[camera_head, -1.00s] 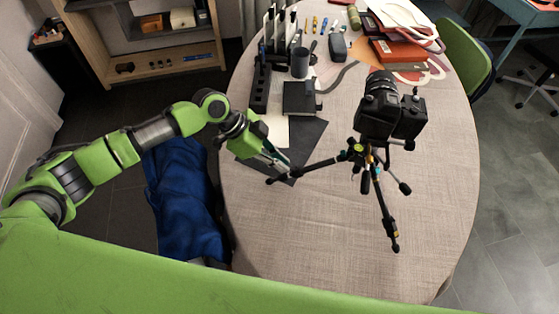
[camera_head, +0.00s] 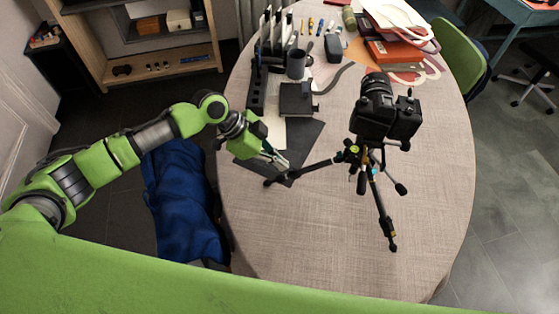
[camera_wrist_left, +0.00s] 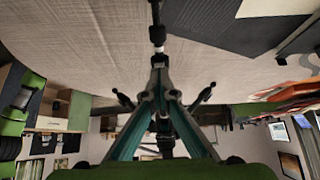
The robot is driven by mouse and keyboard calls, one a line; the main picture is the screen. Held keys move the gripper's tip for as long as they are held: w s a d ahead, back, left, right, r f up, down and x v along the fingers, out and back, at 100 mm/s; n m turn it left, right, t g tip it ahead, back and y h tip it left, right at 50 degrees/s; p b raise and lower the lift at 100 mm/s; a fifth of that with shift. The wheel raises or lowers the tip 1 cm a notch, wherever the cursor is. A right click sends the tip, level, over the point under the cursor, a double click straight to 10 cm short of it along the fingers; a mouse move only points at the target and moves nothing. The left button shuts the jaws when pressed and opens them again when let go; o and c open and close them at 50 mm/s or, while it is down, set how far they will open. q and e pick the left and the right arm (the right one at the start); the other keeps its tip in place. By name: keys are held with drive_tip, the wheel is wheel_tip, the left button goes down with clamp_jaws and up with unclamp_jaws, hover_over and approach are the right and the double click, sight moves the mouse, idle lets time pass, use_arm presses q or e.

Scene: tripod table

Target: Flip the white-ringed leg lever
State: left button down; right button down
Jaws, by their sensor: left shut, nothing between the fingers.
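A black tripod (camera_head: 374,195) with a camera (camera_head: 385,112) on top stands upright on the round table (camera_head: 310,235). One leg (camera_head: 318,166) points left towards my left gripper, and another reaches towards the front. My left gripper (camera_head: 284,162) is shut and empty, just above the outer part of the left leg. In the left wrist view the fingertips of my left gripper (camera_wrist_left: 159,63) meet, with a dark leg (camera_wrist_left: 156,16) and a pale ring (camera_wrist_left: 158,48) just beyond them. Whether they touch the leg I cannot tell. The lever itself is too small to make out. My right gripper is not in view.
A dark flat sheet (camera_head: 302,135) lies beneath the left gripper. A grey cup (camera_head: 296,64), a black box (camera_head: 297,98) and an organizer stand at the back left. Folders (camera_head: 393,52) lie at the back right. The front of the table is clear.

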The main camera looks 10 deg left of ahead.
use_arm(q)
drive_tip(key=shift+d+r+p, duration=0.45)
drive_tip(key=shift+d+p, duration=0.05)
drive_tip(key=shift+p, duration=0.05)
idle(0.5)
drive_tip(key=c, duration=2.6)
unclamp_jaws()
drive_tip(key=p+v, duration=0.4)
drive_tip(key=v, duration=0.2)
